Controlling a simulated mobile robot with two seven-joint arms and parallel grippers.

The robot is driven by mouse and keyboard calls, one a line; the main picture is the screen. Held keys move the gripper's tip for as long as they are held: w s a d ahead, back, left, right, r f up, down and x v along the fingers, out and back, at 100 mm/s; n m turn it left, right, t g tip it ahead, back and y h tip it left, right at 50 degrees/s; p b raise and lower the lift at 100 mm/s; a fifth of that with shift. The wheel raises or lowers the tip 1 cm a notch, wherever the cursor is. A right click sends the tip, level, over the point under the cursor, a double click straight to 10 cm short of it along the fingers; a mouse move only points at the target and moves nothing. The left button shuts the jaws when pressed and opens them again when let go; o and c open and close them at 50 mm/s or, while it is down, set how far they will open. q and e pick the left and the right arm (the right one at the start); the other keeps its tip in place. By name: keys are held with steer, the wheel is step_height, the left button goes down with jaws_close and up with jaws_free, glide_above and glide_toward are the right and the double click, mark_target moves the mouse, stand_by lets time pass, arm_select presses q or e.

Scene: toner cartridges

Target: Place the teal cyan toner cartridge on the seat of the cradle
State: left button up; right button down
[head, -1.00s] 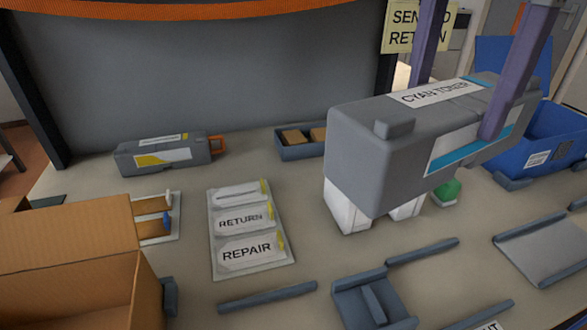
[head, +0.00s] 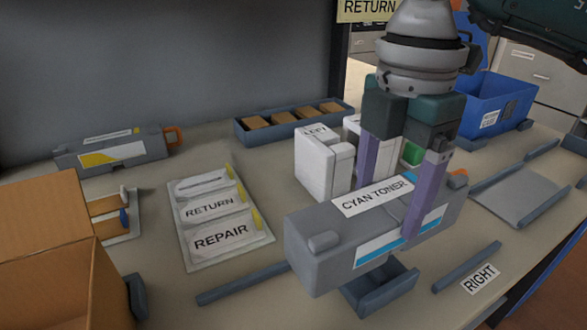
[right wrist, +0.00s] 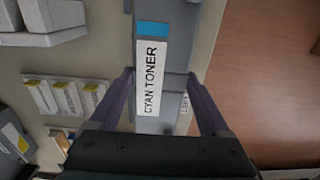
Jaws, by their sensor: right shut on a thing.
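The cyan toner cartridge (head: 315,245) is grey with a teal stripe and a "CYAN TONER" label. My right gripper (head: 388,205) is shut on it, one purple finger on each side. The cartridge is held level above the cradle (head: 395,295), a blue-grey piece at the front of the table, and hides most of it. It also shows in the right wrist view (right wrist: 152,50), between the two fingers. Whether it touches the cradle I cannot tell. My left gripper is not in view.
White blocks (head: 315,165) stand just behind the cartridge. A yellow-striped cartridge (head: 110,150) lies at the back left. A sign board (head: 215,215) and a cardboard box (head: 45,220) are at left. A blue bin (head: 495,105) stands at the back right, and a "RIGHT" label (head: 480,279) lies at front right.

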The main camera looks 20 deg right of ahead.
steer(key=shift+f+b, duration=0.3)
steer(key=shift+f, duration=2.3)
steer(key=shift+f, duration=0.15)
jaws_free()
